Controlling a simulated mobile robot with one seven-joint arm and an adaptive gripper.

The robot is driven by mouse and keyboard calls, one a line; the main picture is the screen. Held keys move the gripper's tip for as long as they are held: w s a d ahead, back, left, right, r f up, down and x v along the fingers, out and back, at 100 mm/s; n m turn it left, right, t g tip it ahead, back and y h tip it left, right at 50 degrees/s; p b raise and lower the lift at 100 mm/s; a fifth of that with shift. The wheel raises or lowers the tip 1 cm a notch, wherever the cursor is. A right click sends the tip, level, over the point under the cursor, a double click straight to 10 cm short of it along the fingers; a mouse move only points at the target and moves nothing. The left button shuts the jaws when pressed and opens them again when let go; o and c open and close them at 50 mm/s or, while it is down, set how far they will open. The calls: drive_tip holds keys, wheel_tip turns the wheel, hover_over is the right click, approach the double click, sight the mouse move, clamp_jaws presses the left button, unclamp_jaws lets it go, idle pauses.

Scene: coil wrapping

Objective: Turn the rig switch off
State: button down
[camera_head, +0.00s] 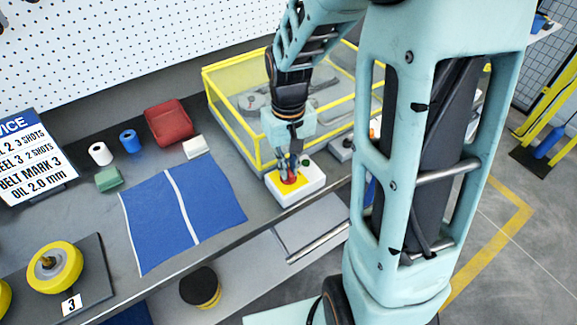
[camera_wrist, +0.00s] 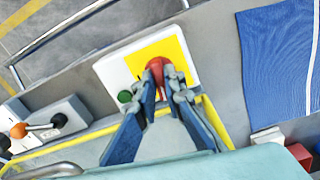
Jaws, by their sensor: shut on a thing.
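The rig switch is a white box (camera_head: 310,179) on the bench in front of the yellow-framed guard. It also shows in the wrist view (camera_wrist: 113,72), with a yellow plate (camera_wrist: 172,50), a red knob (camera_wrist: 156,67) and a green button (camera_wrist: 124,97). My gripper (camera_head: 290,176) points down onto the yellow plate. In the wrist view my fingertips (camera_wrist: 164,83) are shut on the red knob, partly covering it. The knob's exact setting cannot be told.
The yellow-framed clear guard (camera_head: 235,122) stands just behind the switch. A grey box with an orange-knobbed lever (camera_wrist: 50,120) lies beside it. The bench's front edge is close to the switch.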

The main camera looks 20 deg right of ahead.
sight(289, 169)
drive_tip(key=shift+w+n, duration=0.1)
drive_tip(key=shift+n, duration=0.6)
drive_tip(key=c, duration=2)
unclamp_jaws()
wheel_tip(289, 169, up, 12)
drive_tip(key=shift+r, duration=0.1)
